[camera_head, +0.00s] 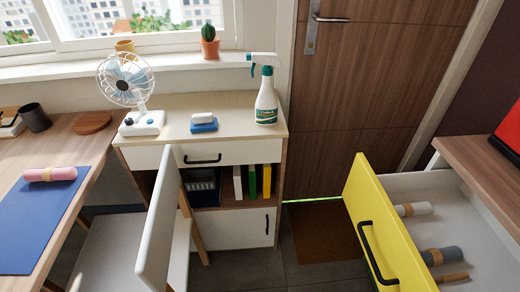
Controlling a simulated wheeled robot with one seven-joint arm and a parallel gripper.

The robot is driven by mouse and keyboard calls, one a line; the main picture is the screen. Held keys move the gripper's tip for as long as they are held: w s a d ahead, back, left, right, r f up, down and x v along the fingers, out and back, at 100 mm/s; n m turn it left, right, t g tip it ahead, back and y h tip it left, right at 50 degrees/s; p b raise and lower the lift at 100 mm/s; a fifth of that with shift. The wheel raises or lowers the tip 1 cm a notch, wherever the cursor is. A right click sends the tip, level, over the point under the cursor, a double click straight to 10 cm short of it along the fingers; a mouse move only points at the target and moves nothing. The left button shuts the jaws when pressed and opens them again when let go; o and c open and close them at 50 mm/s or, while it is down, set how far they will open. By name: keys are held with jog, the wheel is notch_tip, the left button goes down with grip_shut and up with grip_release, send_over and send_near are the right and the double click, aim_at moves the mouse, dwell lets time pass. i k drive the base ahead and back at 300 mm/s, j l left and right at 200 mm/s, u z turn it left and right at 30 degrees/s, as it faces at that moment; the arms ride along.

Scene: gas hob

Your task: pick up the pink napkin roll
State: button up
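The pink napkin roll (62,174) lies on its side at the back of a blue mat (36,222) on the wooden desk at the left. My gripper is not in view, and nothing is seen touching the roll.
A white chair (158,225) stands before the desk. A fan (134,95), sponge (204,121) and spray bottle (266,98) stand on the cabinet. An open yellow-fronted drawer (376,215) at right holds white and grey rolls. A dark cup (35,117) stands behind the pink roll.

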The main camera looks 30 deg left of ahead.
aim_at(50, 174)
jog(key=u, duration=2.05)
jog(key=i+l+z, duration=0.3)
jog(key=i+z, duration=0.3)
